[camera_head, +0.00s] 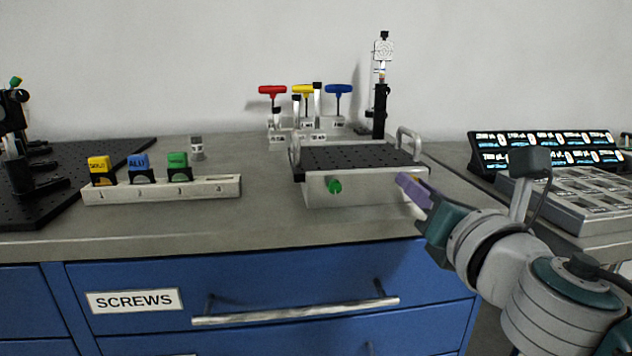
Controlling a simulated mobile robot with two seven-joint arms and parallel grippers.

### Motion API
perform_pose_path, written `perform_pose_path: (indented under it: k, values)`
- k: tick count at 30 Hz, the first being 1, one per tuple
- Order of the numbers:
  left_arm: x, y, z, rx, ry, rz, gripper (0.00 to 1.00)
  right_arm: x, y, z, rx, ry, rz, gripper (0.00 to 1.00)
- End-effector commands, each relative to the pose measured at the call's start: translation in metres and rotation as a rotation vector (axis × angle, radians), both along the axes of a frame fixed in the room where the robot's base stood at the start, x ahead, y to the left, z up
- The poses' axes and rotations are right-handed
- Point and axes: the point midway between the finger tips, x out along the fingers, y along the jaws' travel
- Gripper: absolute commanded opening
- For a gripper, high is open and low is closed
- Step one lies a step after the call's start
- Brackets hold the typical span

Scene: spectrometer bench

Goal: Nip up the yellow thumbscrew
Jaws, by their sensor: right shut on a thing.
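A grey metal box (380,192) with a black perforated top stands near the counter's front edge. A green thumbscrew (335,186) sits on the left part of its front face. My right gripper (403,184) reaches in from the right, its purple fingers against the right part of that face. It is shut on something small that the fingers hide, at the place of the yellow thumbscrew. The yellow thumbscrew itself cannot be seen. My left gripper is not in view.
A pale rack (215,188) with yellow, blue and green-topped blocks stands left. Red, yellow (304,89) and blue T-handle drivers stand behind the box. A handle (410,141) rises at its right side. A grey tray (575,205) and lit display (548,148) are right. Blue drawers are below.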

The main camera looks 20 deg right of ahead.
Motion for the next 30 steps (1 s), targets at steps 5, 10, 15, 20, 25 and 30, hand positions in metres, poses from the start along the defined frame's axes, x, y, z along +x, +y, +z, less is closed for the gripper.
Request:
perform_pose_path:
  k: [5, 10, 15, 20, 25, 30]
  values:
    - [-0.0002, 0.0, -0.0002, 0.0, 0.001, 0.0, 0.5, -0.0001, 0.0, 0.0, 0.0, 0.0, 0.0, 0.0]
    - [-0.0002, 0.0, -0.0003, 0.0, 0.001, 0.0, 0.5, -0.0001, 0.0001, -0.0001, 0.004, -0.001, 0.0, 0.0]
    - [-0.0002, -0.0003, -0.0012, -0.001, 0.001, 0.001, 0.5, 0.0, 0.0002, -0.0002, 0.034, -0.008, 0.0, 0.0]
    - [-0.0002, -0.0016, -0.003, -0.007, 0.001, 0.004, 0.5, -0.0001, 0.0005, -0.0004, 0.111, -0.027, 0.001, 0.0]
    - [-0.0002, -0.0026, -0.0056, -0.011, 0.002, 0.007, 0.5, -0.0001, 0.0003, -0.0007, 0.238, -0.058, 0.0, 0.0]
    - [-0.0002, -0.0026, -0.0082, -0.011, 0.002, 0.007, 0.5, -0.0001, 0.0004, -0.0006, 0.395, -0.096, 0.0, 0.0]
